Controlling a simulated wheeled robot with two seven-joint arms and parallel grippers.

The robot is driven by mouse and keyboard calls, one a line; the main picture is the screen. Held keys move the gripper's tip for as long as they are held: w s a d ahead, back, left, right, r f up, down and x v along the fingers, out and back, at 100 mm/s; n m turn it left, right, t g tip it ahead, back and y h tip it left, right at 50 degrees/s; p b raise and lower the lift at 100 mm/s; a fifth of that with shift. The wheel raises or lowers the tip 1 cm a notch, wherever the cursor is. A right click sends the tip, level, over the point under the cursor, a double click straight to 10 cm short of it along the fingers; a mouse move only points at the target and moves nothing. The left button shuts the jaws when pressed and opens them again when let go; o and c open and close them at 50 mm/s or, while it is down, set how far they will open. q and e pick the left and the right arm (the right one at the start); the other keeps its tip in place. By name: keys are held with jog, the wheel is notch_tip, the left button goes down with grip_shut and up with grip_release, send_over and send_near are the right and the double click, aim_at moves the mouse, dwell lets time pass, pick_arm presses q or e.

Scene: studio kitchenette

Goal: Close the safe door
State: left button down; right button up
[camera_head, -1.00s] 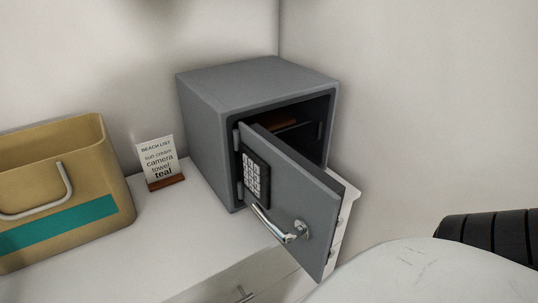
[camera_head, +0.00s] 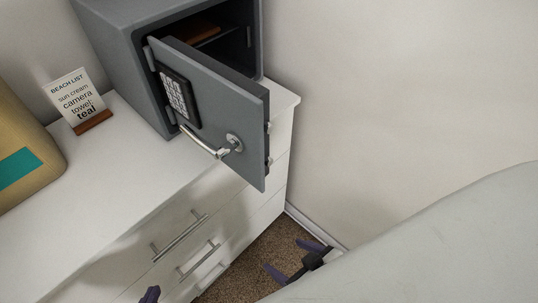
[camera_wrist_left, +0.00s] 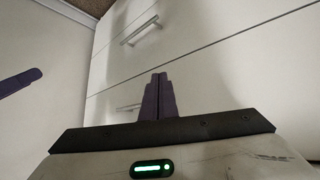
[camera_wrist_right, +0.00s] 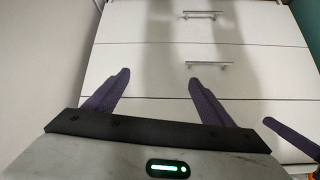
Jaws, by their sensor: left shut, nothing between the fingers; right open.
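The grey safe (camera_head: 130,55) stands on the white dresser. Its door (camera_head: 215,105) is open and swung out towards me from hinges on the left, with a keypad (camera_head: 178,95) and a silver lever handle (camera_head: 208,144) on its face. Part of the dark inside shows behind the door. My left gripper (camera_head: 150,294) shows only as a purple tip at the bottom edge; its fingers are together and empty in the left wrist view (camera_wrist_left: 158,80). My right gripper (camera_head: 284,256) is open and empty, low beside the dresser and well below the door. Neither touches the door.
The white dresser (camera_head: 110,190) has drawers with bar handles (camera_head: 180,236) facing my grippers. A beach list card (camera_head: 77,95) and a tan container with a teal stripe (camera_head: 22,130) stand left of the safe. A brown object (camera_head: 203,35) lies inside the safe. A wall bounds the right side.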

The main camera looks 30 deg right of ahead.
aim_at(256, 165)
pick_arm(q)
jog(key=shift+m+h, duration=0.3)
jog(key=shift+m, duration=0.3)
jog(key=w+r, duration=0.1)
jog(key=w+d+r+b, duration=0.1)
jog(key=r, duration=0.1)
jog(key=w+r, duration=0.1)
jog(key=r, duration=0.1)
jog(key=shift+w+d+b, duration=0.25)
jog(key=shift+w+b, duration=0.05)
jog(key=w+d+r+m+t+h+b, duration=0.1)
jog(key=d+r+m+h, duration=0.15)
jog(key=r, duration=0.35)
jog(key=w+d+r+m+t+h+b, duration=0.1)
jog(key=w+d+r, duration=0.1)
jog(key=d+r, duration=0.3)
jog(key=s+d+r+m+g+h, duration=0.4)
jog(key=s+r+m+h, duration=0.25)
jog(key=r+h, duration=0.3)
jog(key=shift+g, duration=0.3)
jog(key=x, duration=0.9)
jog(key=s+p+x, duration=0.1)
jog(key=x, duration=0.3)
jog(key=shift+w+d, duration=0.15)
jog(key=shift+d, duration=0.4)
